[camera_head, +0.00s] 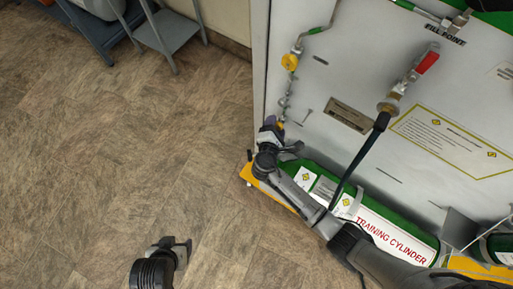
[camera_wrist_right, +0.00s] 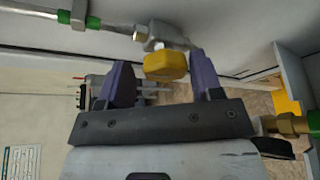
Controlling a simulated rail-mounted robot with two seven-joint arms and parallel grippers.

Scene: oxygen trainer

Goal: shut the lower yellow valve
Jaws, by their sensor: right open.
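The lower yellow valve shows in the right wrist view as a yellow knob (camera_wrist_right: 166,66) on a grey metal fitting. In the head view only a sliver of it (camera_head: 281,125) shows beside my right gripper (camera_head: 275,128). That gripper is open, with its two purple fingers (camera_wrist_right: 160,83) on either side of the knob. I see gaps at the sides; the depth between fingertips and knob is hard to judge. An upper yellow valve (camera_head: 290,62) is higher on the same pipe line. My left gripper (camera_head: 184,250) is low over the floor, away from the panel; its jaw opening is unclear.
The white panel (camera_head: 330,72) carries a red-handled valve (camera_head: 427,60) with a black hose (camera_head: 362,150). A green-and-white training cylinder (camera_head: 390,232) lies along a yellow base edge (camera_head: 268,193), under my right arm. A grey-blue step (camera_head: 168,30) stands top left. The floor (camera_head: 120,150) is clear.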

